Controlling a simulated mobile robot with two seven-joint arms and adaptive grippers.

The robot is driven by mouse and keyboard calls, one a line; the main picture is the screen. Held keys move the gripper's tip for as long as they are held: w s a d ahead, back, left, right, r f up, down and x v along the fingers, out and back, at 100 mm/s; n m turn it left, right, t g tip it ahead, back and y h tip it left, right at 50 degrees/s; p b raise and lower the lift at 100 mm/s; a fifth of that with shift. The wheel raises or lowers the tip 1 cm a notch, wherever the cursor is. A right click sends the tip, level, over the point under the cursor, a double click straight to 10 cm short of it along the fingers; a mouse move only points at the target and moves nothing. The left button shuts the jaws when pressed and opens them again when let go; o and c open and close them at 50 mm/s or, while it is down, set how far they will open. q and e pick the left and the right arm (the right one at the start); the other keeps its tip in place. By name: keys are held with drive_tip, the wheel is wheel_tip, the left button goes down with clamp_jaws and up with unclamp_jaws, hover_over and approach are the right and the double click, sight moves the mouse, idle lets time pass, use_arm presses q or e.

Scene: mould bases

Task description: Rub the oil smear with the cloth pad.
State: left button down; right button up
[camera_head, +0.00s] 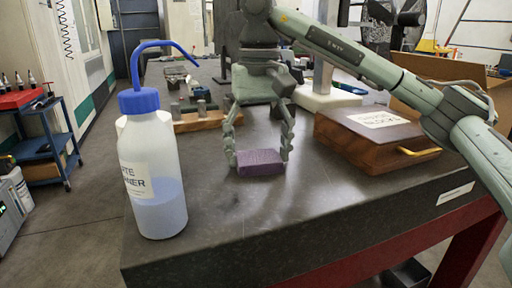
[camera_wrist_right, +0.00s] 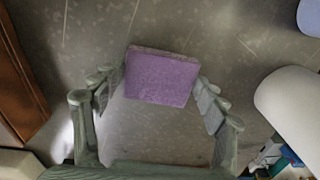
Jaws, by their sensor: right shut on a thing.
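The purple cloth pad (camera_head: 260,163) is between the fingers of my right gripper (camera_head: 259,155), which is shut on it and points down over the dark stone table top. In the right wrist view the pad (camera_wrist_right: 162,77) sits between the two fingertips (camera_wrist_right: 162,88). I cannot tell whether its underside touches the table. A faint darker patch (camera_head: 231,199) on the table, just in front of the pad, may be the oil smear; its edges are unclear. My left gripper is not in view.
A wash bottle (camera_head: 152,170) with blue cap and spout stands at the left front of the table (camera_head: 290,235). A brown wooden box (camera_head: 372,138) with a brass handle lies at the right. A wooden block with metal pins (camera_head: 200,122) is behind. The front middle is clear.

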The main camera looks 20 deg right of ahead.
sight(271, 183)
drive_tip(key=shift+s+a, duration=0.1)
drive_tip(key=shift+s, duration=2.65)
drive_tip(key=shift+r, duration=3)
wheel_tip(271, 183, up, 3)
